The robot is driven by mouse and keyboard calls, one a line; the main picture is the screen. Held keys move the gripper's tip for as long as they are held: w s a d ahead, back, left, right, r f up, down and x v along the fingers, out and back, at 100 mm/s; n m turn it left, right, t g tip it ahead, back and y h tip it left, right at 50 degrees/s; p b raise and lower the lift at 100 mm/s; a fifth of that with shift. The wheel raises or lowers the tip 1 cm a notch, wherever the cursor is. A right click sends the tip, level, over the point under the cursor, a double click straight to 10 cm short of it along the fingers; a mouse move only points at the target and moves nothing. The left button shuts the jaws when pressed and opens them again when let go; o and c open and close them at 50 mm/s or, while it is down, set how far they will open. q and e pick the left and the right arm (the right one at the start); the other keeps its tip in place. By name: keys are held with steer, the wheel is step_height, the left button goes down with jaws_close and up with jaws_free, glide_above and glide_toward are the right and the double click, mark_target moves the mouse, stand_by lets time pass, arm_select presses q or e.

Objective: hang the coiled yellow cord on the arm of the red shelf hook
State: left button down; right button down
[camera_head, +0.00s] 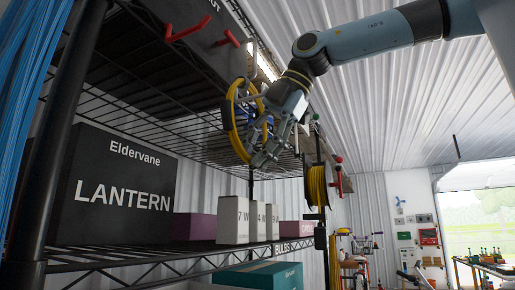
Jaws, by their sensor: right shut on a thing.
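The coiled yellow cord (230,124) is a round loop held up in the air below the upper shelf, seen at an angle. My right gripper (262,150) comes in from the upper right and is shut on the cord; its fingers and wrist hide part of the loop's right side. The red shelf hook (184,33) shows as red prongs on a dark panel at the top, one at left and another red arm (229,40) nearer the cord. The cord is below and to the right of these prongs, apart from them. My left gripper is out of view.
Below stand a black Lantern box (120,190), white boxes (234,220) and purple boxes. Another yellow coil (317,186) hangs to the right. Blue strands (28,65) hang at far left. Open room lies to the right.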

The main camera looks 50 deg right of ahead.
steer(key=shift+f, duration=0.2)
steer(key=c, duration=1.6)
jaws_free()
steer(key=shift+f+b, duration=0.1)
steer(key=shift+b, duration=0.25)
steer(key=o, duration=0.4)
steer(key=shift+o, duration=0.2)
steer(key=s+d+r+b, duration=0.2)
steer(key=s, duration=0.5)
steer(key=s+d+r+b, duration=0.2)
steer(key=s+b, duration=0.1)
steer(key=s, duration=0.4)
steer(key=shift+s+r, duration=0.15)
steer(key=shift+r, duration=0.05)
